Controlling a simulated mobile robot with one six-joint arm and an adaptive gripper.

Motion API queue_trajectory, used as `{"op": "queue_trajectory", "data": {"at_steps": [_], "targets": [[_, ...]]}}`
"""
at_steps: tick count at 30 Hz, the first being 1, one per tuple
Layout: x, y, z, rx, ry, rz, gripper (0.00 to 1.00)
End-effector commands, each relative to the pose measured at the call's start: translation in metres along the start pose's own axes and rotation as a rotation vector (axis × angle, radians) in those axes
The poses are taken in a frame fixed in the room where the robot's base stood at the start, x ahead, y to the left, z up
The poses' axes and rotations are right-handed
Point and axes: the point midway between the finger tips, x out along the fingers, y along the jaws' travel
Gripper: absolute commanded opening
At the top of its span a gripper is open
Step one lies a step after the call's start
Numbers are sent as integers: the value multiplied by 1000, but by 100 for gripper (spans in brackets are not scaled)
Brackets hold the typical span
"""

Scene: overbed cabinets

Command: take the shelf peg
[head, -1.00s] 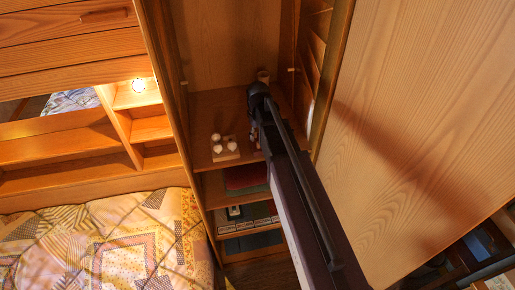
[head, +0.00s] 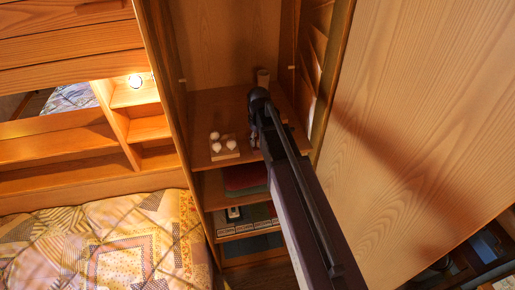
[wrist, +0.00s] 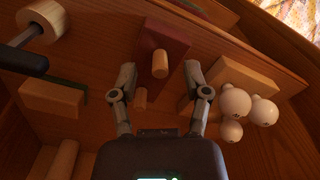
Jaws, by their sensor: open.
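In the wrist view, a short light wooden peg (wrist: 160,64) stands out from a dark red block (wrist: 162,38). A smaller wooden peg (wrist: 140,98) shows nearer my gripper's palm. I cannot tell for certain which one is the shelf peg. My gripper (wrist: 158,72) is open and empty, its fingers on either side of the pegs in the picture, touching neither visibly. In the head view, my gripper (head: 254,142) is over the cabinet shelf (head: 205,108), largely hidden by my arm; the pegs cannot be made out there.
White balls (head: 216,142) sit on a wooden base right of my gripper in the wrist view. A tan block (wrist: 52,100) and a wooden wheel-like piece (wrist: 40,24) lie left. Cabinet side walls and a large door (head: 430,110) bound the space.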

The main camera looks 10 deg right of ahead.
Motion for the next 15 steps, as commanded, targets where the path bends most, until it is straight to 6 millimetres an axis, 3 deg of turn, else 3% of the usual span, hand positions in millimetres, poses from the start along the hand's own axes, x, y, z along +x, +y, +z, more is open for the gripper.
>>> {"op": "queue_trajectory", "data": {"at_steps": [5,15], "targets": [[13,0,0,0,0,0,61],[15,0,0,0,0,0,61]]}}
